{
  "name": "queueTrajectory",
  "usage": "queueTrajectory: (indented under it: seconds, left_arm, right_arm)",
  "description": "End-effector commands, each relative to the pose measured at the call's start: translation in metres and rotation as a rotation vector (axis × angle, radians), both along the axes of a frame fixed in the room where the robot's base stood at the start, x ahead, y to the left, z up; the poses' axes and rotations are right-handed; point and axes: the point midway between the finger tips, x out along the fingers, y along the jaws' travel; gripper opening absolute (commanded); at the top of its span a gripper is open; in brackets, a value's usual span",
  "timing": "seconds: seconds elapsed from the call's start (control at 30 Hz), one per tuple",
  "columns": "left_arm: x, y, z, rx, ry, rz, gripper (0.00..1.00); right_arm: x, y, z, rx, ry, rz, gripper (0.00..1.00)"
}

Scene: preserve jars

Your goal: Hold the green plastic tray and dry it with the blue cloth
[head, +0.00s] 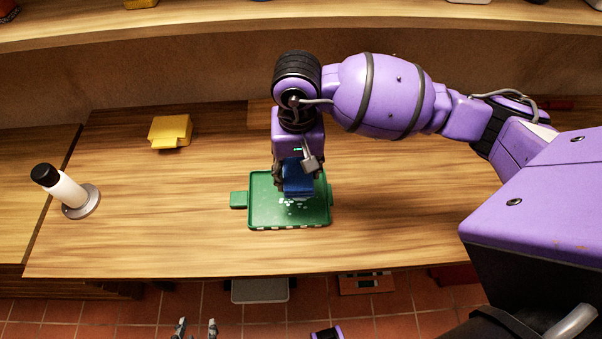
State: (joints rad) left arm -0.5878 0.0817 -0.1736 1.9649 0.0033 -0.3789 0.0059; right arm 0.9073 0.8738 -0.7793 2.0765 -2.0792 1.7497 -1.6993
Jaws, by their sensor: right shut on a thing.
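The green plastic tray (262,214) lies flat on the wooden worktop near its front edge, with a tab at its left side. Pale wet-looking spots show on its floor. My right gripper (297,184) reaches down over the back right part of the tray, shut on the blue cloth (298,178). The cloth is at or just above the tray floor; I cannot tell if it touches. My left gripper (196,327) shows only its two fingertips at the bottom edge, apart and empty, in front of the worktop and away from the tray.
A yellow folded cloth or block (170,131) lies at the back left of the worktop (390,225). A white cylinder with a black top (66,188) stands on a round base at the left. A shelf (200,22) runs above the back. The worktop around the tray is clear.

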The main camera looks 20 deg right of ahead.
Motion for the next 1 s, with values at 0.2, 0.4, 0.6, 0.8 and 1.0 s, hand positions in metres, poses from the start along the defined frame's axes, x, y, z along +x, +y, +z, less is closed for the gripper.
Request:
queueTrajectory:
  seconds: [0.2,0.4,0.6,0.8,1.0]
  left_arm:
    - [-0.001,0.004,0.000,0.006,0.001,0.000,0.40]
    - [-0.002,0.006,-0.001,0.010,0.001,-0.002,0.40]
    - [-0.005,0.006,-0.007,0.012,0.005,-0.001,0.40]
    - [-0.011,0.009,-0.022,0.017,0.017,0.009,0.40]
    - [-0.017,0.009,-0.038,0.019,0.034,0.006,0.40]
  right_arm:
    - [0.000,0.001,0.001,0.000,-0.005,0.001,0.30]
    - [0.000,0.000,0.000,-0.002,-0.006,0.002,0.30]
    - [-0.001,0.001,-0.012,0.000,0.000,0.003,0.30]
    - [-0.002,0.001,-0.035,-0.001,0.001,0.002,0.30]
    - [-0.001,0.001,-0.059,0.000,0.000,0.003,0.30]
